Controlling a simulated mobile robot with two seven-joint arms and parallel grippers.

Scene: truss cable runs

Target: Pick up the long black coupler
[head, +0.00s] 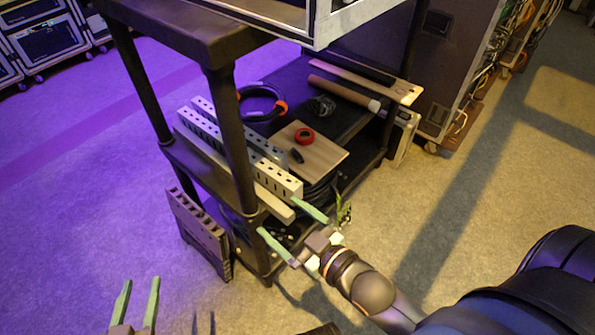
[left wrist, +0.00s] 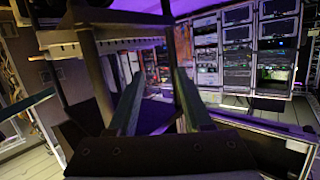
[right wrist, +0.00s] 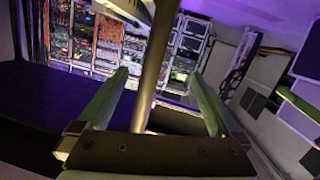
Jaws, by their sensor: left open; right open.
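A small black elongated piece (head: 296,155) lies on a wooden board on the cart's shelf, beside a red tape roll (head: 304,136). It may be the long black coupler, but it is too small to be sure. My right gripper (head: 279,216) is open and empty, at the shelf's near corner by the ends of the slotted ducts, short of the black piece. In the right wrist view, a post shows between the fingers (right wrist: 158,72). My left gripper (head: 138,284) is open and empty over the floor at lower left. Neither wrist view clearly shows the black piece.
The cart's dark posts (head: 232,140) and upper shelf (head: 185,35) stand around the lower shelf. Pale slotted ducts (head: 245,140) lie along its left edge. A cable coil with orange ends (head: 262,103) lies behind. A slotted panel (head: 198,232) leans outside. The carpet at left is clear.

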